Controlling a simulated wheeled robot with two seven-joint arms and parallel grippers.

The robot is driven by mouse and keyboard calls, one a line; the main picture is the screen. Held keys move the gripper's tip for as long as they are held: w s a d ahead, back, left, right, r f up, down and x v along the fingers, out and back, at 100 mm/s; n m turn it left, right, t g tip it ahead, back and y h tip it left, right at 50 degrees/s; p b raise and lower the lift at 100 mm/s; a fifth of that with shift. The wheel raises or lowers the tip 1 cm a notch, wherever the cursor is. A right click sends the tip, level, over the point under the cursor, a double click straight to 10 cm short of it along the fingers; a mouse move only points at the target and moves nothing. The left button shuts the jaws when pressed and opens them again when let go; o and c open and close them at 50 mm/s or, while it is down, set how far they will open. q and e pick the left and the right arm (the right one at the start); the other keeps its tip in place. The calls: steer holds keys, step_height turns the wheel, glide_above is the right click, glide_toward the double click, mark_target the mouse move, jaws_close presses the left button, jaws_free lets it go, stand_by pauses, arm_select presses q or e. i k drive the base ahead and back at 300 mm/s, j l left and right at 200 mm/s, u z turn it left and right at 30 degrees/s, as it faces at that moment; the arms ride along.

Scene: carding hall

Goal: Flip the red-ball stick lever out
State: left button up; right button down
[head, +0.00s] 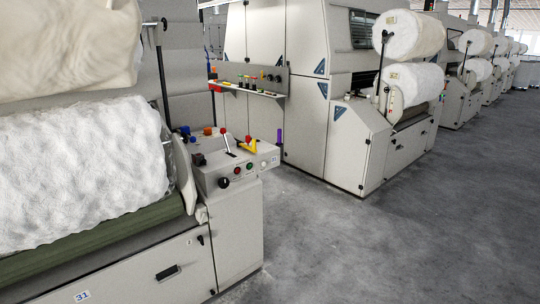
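A pale grey control box (232,165) stands at the right end of the nearest machine. On its top, a thin stick with a small red ball (223,131) rises from a light slot plate. It leans a little to the left, though its exact angle is too small to tell. A yellow angled handle (248,147) with a red part sits to its right. An orange knob (207,131) and blue knobs (185,131) sit to its left. Neither of my grippers is in view.
The box front has a black knob (223,182), a red button (236,170) and a green button (250,167). A white fibre roll (80,165) fills the near left. A shelf (247,90) with coloured items is behind. The grey floor (390,230) at right is clear.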

mark_target(223, 130)
steer(key=i+u, duration=0.15)
steer(key=i, duration=0.7)
steer(key=i+l+u, duration=0.1)
steer(key=i, duration=0.75)
steer(key=i+l+u, duration=0.1)
steer(key=i+u, duration=0.35)
steer(key=i+l+u, duration=0.2)
steer(key=i+u, duration=0.25)
steer(key=i+l+u, duration=0.25)
steer(key=u, duration=0.25)
steer(key=i+l+u, duration=0.3)
steer(key=i+l, duration=0.05)
steer(key=l, duration=0.1)
